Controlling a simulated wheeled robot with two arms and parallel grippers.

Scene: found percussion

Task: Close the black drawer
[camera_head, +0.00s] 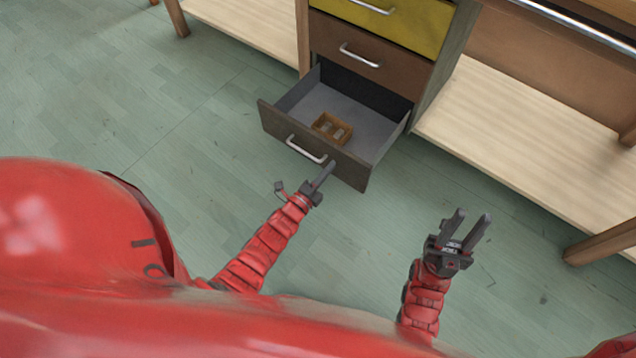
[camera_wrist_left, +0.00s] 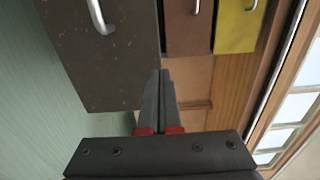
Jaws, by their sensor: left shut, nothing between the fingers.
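The black drawer (camera_head: 277,119) is the bottom drawer of the cabinet and is pulled well out, with a silver handle (camera_head: 306,150) on its front. Its front panel also shows in the left wrist view (camera_wrist_left: 105,65). A small brown wooden box (camera_head: 332,128) lies inside the drawer. My left gripper (camera_head: 329,167) is shut and empty, at the drawer front just right of the handle; I cannot tell if it touches. In the left wrist view its fingers (camera_wrist_left: 160,78) lie by the panel's edge. My right gripper (camera_head: 470,222) is open and empty, right of the drawer above the floor.
Above the black drawer are a shut brown drawer (camera_head: 350,60) and a yellow drawer (camera_head: 400,20). Pale wooden shelves (camera_head: 520,140) flank the cabinet, with a wooden leg (camera_head: 600,240) at right. The green floor (camera_head: 150,100) is clear around the drawer.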

